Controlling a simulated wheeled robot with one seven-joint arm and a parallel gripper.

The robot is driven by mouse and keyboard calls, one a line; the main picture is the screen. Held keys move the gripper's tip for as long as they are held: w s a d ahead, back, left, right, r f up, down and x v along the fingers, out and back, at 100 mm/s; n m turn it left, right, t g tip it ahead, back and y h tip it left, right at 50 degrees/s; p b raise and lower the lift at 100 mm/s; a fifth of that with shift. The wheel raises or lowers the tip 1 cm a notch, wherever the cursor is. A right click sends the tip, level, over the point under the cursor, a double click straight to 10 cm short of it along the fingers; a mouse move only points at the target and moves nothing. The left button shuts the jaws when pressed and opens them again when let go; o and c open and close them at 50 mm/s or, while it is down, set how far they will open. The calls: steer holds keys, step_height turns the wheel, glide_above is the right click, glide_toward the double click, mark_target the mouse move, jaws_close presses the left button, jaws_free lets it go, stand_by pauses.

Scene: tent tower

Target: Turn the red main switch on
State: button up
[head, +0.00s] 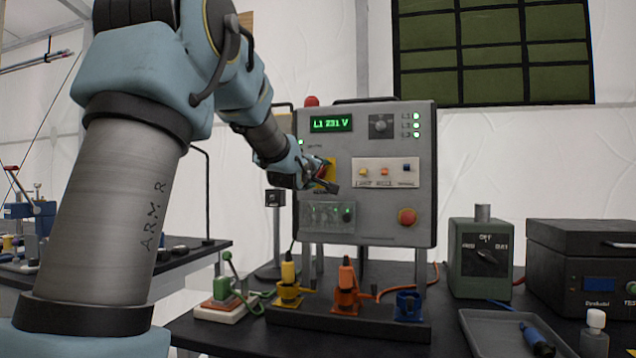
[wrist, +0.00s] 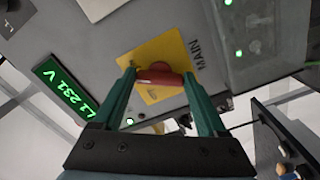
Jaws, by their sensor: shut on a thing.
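The red main switch (wrist: 160,76) sits on a yellow plate (wrist: 163,52) marked MAIN on the grey panel. In the wrist view my gripper's two green fingers (wrist: 161,82) stand on either side of the red handle and are shut on it. In the head view my gripper (head: 329,178) is at the left part of the panel (head: 375,215), in front of the yellow plate (head: 330,168), and hides most of the switch.
A red mushroom button (head: 407,217) and a row of small buttons (head: 385,171) are on the panel. A green box (head: 481,257) and a grey tray (head: 515,335) are to the right.

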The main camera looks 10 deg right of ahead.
steer(key=shift+f+m+b, duration=0.1)
steer(key=shift+m+b, duration=0.55)
steer(key=shift+m, duration=0.65)
steer(key=o, duration=1.3)
steer(key=b+v, duration=0.1)
steer(key=v, duration=1)
steer(key=shift+b, duration=0.3)
